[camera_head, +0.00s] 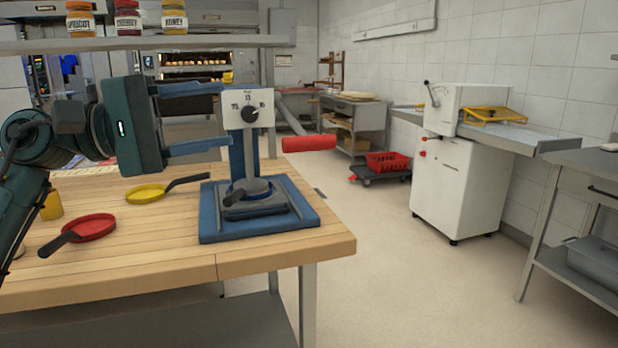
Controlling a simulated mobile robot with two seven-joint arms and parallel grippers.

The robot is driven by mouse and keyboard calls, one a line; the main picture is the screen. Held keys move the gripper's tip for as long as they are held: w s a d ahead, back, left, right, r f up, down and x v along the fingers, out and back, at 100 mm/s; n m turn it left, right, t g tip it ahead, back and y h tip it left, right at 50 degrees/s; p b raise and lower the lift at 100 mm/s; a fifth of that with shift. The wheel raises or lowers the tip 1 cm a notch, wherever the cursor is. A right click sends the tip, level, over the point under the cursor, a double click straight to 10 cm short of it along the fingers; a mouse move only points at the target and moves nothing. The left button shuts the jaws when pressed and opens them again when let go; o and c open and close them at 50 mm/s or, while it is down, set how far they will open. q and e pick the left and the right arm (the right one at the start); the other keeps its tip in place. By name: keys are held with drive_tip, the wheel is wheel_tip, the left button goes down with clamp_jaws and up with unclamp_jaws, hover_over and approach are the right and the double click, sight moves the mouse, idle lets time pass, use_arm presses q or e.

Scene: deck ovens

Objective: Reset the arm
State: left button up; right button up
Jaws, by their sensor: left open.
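My left gripper (227,115) comes in from the left and is open. Its two blue fingers, one above the other, point right toward the white dial head (240,97) of a blue press (258,229) on the wooden table. Whether the fingers touch the head cannot be told. A grey lever arm (291,117) with a red grip (309,144) sticks out on the press's right side, sloping down to the right. A dark round piece with a short handle (248,190) sits on the press base. My right gripper is not in view.
A yellow pan (146,194) and a red pan (96,226) lie on the wooden table (180,255) left of the press. A shelf (130,43) with jars hangs above. Floor right of the table is open, up to a white machine (457,185).

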use_arm(q)
wheel_tip(320, 180, down, 21)
drive_tip(key=w+a+m+t+y+p, duration=0.2)
drive_tip(key=m+t+y+p, duration=1)
drive_tip(key=m, duration=1.3)
drive_tip(key=s+f+n+g+y+p, duration=0.3)
drive_tip(key=s+f+n+g+p, duration=0.2)
drive_tip(key=s+f+n, duration=1.2)
drive_tip(key=shift+s+d+f+n+g+p, duration=0.2)
drive_tip(key=shift+s+f+n+g+p, duration=0.15)
drive_tip(key=shift+s+f+g, duration=0.6)
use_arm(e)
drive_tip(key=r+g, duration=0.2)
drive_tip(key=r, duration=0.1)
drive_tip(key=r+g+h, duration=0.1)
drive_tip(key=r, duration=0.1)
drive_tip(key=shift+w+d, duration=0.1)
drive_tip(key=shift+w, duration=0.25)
use_arm(q)
drive_tip(key=shift+s+r+t, duration=0.15)
drive_tip(key=shift+r+t, duration=0.05)
drive_tip(key=shift+t, duration=0.05)
